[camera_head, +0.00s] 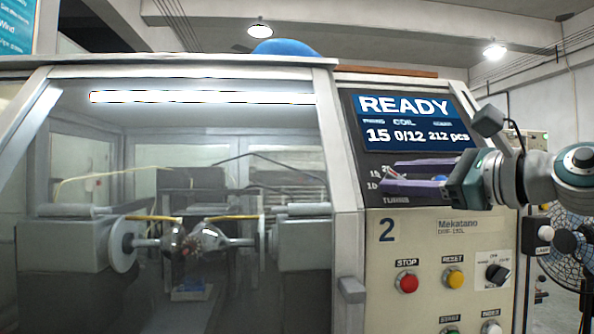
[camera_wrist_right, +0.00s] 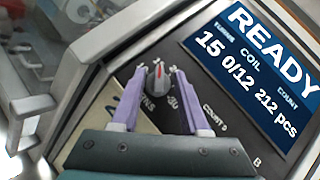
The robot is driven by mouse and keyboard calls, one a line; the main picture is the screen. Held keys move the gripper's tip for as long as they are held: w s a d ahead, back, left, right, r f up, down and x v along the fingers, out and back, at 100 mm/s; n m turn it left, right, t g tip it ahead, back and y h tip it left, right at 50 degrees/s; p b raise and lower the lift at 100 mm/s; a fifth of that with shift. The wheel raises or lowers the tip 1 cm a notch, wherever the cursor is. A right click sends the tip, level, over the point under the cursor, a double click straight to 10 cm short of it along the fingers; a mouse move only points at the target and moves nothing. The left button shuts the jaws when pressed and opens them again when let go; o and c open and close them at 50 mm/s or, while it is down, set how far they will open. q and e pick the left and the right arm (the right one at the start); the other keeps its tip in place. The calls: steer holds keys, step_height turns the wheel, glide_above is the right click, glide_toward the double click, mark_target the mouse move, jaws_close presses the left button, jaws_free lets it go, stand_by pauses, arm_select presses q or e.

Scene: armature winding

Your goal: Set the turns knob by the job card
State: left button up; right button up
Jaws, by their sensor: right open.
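The turns knob (camera_wrist_right: 157,80) is a grey dial with a red pointer mark on the dark panel of the winding machine. In the right wrist view it sits between the two purple fingertips of my right gripper (camera_wrist_right: 158,71). The fingers are open on either side of it; whether either touches it I cannot tell. In the head view my right gripper (camera_head: 388,176) reaches in from the right over the "TURNS" scale and mostly hides the knob. The display (camera_head: 413,121) reads READY, 15, 0/12 and 212 pcs. No job card can be made out. My left gripper is out of view.
Below are a red STOP button (camera_head: 407,282), a yellow RESET button (camera_head: 453,279) and a black selector (camera_head: 498,274). A clear guard (camera_head: 190,140) covers the winding spindles at left. A fan (camera_head: 562,245) stands at right.

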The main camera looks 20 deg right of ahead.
jaws_close()
stand_by(0.4)
